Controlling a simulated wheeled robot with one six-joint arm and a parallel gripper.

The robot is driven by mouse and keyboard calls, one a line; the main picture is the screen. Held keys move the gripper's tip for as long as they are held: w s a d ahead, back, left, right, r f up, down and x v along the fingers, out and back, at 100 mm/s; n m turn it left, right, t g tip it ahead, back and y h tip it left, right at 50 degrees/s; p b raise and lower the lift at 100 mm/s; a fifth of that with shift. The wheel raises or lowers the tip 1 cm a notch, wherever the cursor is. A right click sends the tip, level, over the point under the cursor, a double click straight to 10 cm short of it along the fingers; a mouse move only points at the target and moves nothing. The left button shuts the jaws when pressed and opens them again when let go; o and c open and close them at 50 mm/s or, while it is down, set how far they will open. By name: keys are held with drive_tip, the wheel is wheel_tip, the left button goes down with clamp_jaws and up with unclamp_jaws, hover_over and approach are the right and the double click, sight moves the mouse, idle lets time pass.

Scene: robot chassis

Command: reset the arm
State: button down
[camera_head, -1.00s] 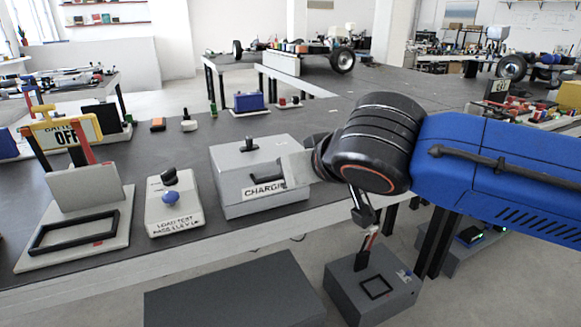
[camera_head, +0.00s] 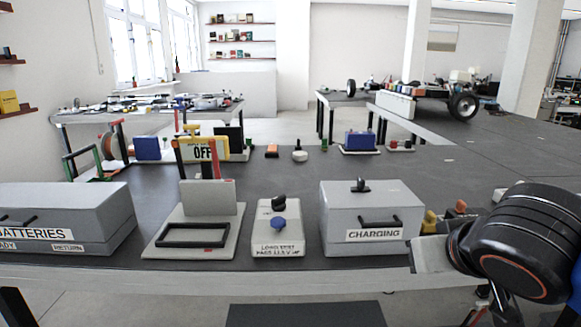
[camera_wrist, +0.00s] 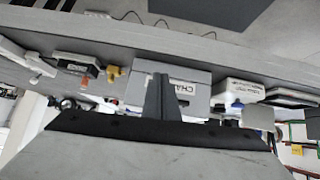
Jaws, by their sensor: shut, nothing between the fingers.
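My arm shows at the right edge of the head view, with its black rounded joint in front of the table's edge. My gripper (camera_wrist: 160,82) shows in the wrist view as a dark narrow shape, its fingers together and nothing between them. In the head view its fingertips cannot be made out clearly. In the wrist view, which is upside down, the grey charging box (camera_wrist: 196,88) shows behind the gripper. In the head view that box (camera_head: 371,218) stands on the table to the left of my arm. No contact shows.
On the dark table (camera_head: 330,173) stand a load-test box (camera_head: 278,231), a grey stand with a black frame (camera_head: 193,235) and a batteries box (camera_head: 65,215). Small parts (camera_head: 430,222) lie close to my arm.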

drive_tip(key=s+d+f+g, duration=0.2)
drive_tip(key=f, duration=0.5)
drive_tip(key=s+d+f+g, duration=0.2)
drive_tip(key=s+f, duration=0.1)
drive_tip(key=f, duration=0.4)
drive_tip(key=shift+g+y, duration=0.3)
